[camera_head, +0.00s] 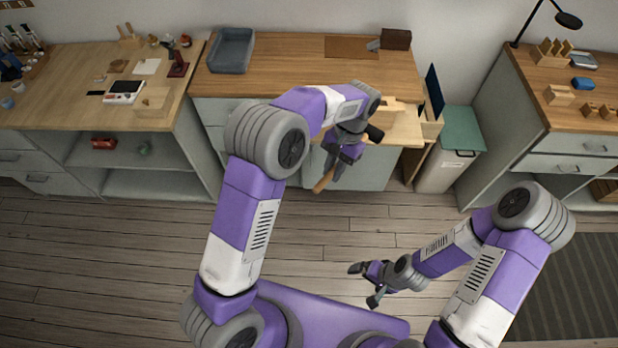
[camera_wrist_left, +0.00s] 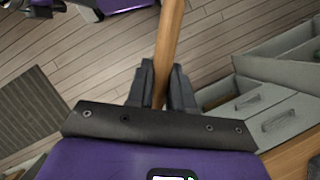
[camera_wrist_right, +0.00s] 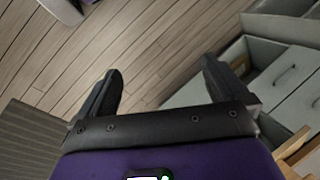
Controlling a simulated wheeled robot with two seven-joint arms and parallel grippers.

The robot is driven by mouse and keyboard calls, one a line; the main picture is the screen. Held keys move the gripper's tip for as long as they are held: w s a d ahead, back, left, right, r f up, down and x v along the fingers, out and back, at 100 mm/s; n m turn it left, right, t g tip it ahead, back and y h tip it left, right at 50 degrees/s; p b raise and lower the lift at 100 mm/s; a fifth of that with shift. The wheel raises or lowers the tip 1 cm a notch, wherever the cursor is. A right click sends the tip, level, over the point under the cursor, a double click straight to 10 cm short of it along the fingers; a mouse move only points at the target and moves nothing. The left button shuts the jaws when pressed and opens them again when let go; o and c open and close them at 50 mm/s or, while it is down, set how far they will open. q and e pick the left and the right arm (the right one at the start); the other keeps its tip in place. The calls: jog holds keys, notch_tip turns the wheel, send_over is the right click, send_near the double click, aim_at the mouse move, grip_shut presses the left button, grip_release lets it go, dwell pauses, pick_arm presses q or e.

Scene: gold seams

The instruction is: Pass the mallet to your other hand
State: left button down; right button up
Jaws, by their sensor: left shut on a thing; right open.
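My left gripper (camera_head: 336,170) is shut on the mallet's wooden handle (camera_head: 322,184), in front of the middle counter. The handle tilts down and to the left out of the jaws in the head view. In the left wrist view the handle (camera_wrist_left: 171,35) runs up the picture from between the closed fingers (camera_wrist_left: 162,88). I cannot make out the mallet's head clearly. My right gripper (camera_head: 365,284) is lower and to the right, above the floor, apart from the mallet. In the right wrist view its fingers (camera_wrist_right: 160,85) are spread and empty.
The middle counter (camera_head: 300,75) carries a grey tray (camera_head: 232,50) and a dark brown block (camera_head: 396,40). A bin with a green lid (camera_head: 461,130) stands right of it. Side counters stand left (camera_head: 60,120) and right (camera_head: 530,85). Open floor (camera_head: 400,225) lies between the grippers.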

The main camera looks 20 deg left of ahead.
jog(key=shift+c, duration=0.6)
jog(key=shift+w, duration=0.1)
jog(key=c, duration=0.4)
jog(key=shift+o, duration=0.2)
jog(key=w+d+r+m, duration=0.1)
jog(key=w+r+m, duration=0.4)
jog(key=w, duration=0.6)
jog(key=w+d+r+m, duration=0.2)
jog(key=w+r+m, duration=0.3)
jog(key=w, duration=0.6)
jog(key=w+d+r+m+t, duration=0.1)
jog(key=w+r+m, duration=0.25)
jog(key=r, duration=0.55)
jog(key=w+r+m, duration=0.3)
jog(key=r+m, duration=0.2)
jog(key=r, duration=0.5)
jog(key=w+d+r+m+t, duration=0.1)
jog(key=w+r+m, duration=0.25)
jog(key=r, duration=0.55)
pick_arm(q)
jog(key=w+d+r+m, duration=0.2)
jog(key=d+r, duration=0.1)
jog(key=d, duration=0.2)
jog(key=shift+w+y, duration=0.3)
jog(key=shift+y, duration=0.1)
pick_arm(e)
jog(key=x, duration=1.2)
jog(key=shift+s, duration=0.35)
pick_arm(q)
jog(key=shift+r, duration=0.1)
